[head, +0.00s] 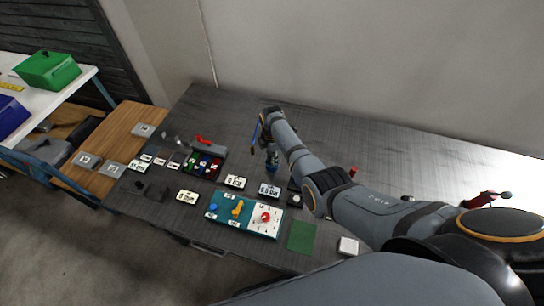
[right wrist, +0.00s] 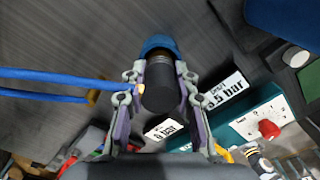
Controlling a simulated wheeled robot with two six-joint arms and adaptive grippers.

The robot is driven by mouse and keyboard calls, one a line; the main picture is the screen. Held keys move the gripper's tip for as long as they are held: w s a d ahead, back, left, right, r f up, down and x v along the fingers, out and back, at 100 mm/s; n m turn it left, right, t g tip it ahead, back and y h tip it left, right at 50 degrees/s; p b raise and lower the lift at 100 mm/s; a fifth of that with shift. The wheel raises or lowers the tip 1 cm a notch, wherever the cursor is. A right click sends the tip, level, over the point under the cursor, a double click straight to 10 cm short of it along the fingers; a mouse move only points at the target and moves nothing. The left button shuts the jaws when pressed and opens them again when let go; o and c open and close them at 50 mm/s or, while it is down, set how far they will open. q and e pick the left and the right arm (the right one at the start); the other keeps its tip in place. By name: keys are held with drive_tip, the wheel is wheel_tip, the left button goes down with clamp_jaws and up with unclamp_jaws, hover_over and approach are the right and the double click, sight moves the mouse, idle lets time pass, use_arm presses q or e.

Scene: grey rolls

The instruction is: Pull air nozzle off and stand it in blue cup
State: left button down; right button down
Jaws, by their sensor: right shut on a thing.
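My right gripper (right wrist: 160,92) is shut on the air nozzle (right wrist: 160,88), a dark cylinder with a metal ring, between its two fingertips in the right wrist view. A blue rounded part (right wrist: 158,43) shows at the nozzle's far end; I cannot tell whether it is the cup or part of the tool. A blue hose (right wrist: 60,74) runs in from the left beside the fingers. My left gripper is not in view.
A teal panel (head: 226,226) with a yellow handle and a red dial (head: 265,217) lies at the near edge. White pressure labels (head: 235,182) and a tray of coloured parts (head: 205,165) stand left of the gripper. The table's far right is mostly clear.

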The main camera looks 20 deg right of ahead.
drive_tip(key=shift+f+b, duration=0.3)
drive_tip(key=shift+f, duration=0.15)
drive_tip(key=c, duration=1)
unclamp_jaws()
drive_tip(key=shift+o, duration=0.2)
wheel_tip(320, 180, up, 12)
drive_tip(key=shift+r, duration=0.1)
